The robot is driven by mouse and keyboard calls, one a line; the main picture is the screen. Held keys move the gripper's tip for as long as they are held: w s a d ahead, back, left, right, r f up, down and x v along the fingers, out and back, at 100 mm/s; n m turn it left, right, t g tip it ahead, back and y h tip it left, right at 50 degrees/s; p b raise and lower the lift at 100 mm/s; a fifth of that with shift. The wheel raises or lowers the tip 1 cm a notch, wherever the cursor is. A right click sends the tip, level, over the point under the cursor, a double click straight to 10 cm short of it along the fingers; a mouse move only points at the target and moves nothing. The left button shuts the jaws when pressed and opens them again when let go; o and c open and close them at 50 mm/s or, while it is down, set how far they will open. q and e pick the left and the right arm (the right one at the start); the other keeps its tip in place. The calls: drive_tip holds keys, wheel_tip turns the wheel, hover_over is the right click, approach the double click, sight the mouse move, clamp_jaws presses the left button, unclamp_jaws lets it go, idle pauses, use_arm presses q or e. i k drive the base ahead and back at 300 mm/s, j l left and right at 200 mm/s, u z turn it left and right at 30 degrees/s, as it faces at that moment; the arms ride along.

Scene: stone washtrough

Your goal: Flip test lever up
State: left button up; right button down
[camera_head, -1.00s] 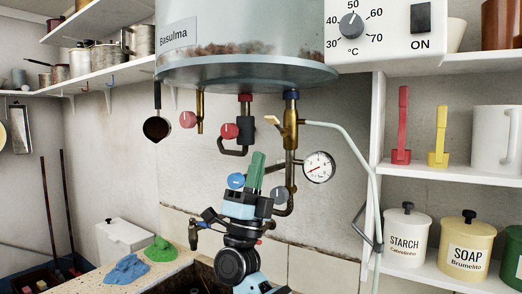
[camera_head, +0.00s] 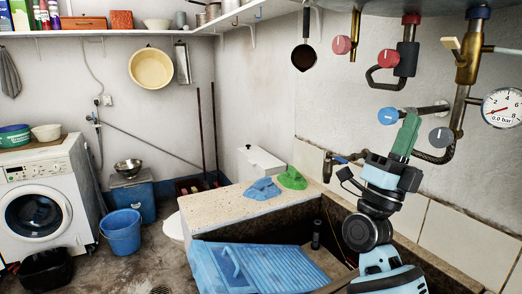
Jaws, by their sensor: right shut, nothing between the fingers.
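A small tan lever (camera_head: 452,45) sticks out to the left and slightly upward from a brass valve (camera_head: 467,62) at the top right. I take it for the test lever; no label shows on it. My right gripper (camera_head: 410,116), with green fingers, points up in front of the pipework, below and left of the lever and apart from it. It is shut and empty. Its fingertips show between a blue knob (camera_head: 388,116) and a grey knob (camera_head: 440,136); I cannot tell if they touch anything. My left gripper is out of view.
Below is the stone trough (camera_head: 290,228) with a blue ribbed board (camera_head: 265,265). A washing machine (camera_head: 40,205) stands far left.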

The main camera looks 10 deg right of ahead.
sight(451, 44)
drive_tip(key=k+j, duration=0.7)
drive_tip(key=k, duration=0.15)
